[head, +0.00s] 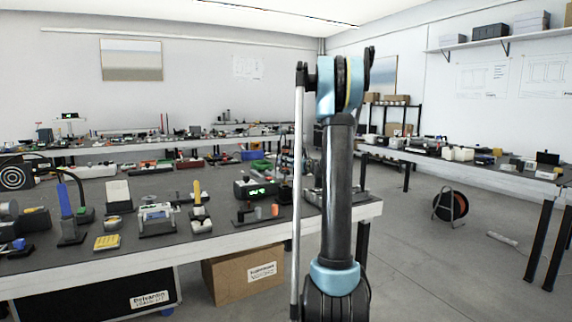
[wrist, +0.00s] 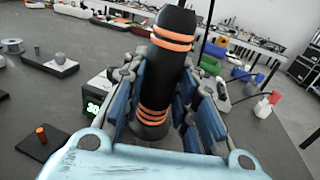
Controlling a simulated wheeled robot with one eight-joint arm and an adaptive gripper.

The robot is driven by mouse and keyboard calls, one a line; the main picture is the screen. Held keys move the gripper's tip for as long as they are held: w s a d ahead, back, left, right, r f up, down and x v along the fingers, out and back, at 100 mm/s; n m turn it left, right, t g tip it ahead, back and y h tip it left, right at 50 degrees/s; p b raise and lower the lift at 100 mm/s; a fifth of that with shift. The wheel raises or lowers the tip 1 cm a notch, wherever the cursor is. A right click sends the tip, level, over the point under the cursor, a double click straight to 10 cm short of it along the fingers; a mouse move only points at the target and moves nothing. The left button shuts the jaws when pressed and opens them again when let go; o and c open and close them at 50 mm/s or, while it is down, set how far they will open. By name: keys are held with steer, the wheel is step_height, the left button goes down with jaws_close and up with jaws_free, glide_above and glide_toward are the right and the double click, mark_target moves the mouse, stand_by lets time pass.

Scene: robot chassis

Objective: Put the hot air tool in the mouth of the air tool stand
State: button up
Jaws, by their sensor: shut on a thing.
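The hot air tool (wrist: 176,20) is a black cylinder with orange bands, seen in the wrist view. My gripper (wrist: 162,82) is shut on it, with blue-padded fingers on both sides, and the tool leans slightly to the right in the picture. In the head view my arm hides most of the gripper and the tool. I cannot pick out the air tool stand with certainty. A dark base with an orange post (wrist: 42,134) lies at the lower left of the wrist view.
A station with a green readout (head: 262,190) stands on the near bench (head: 120,261), left of my arm; the readout also shows in the wrist view (wrist: 93,108). Small tools crowd the bench's left part. A red-and-white bottle (wrist: 266,104) is right of the gripper.

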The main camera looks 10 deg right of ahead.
mark_target(286, 174)
steer(key=shift+f, duration=3.45)
stand_by(0.7)
steer(key=o, duration=1.1)
steer(key=v, duration=1.2)
steer(key=shift+f, duration=0.1)
steer(key=shift+r, duration=5)
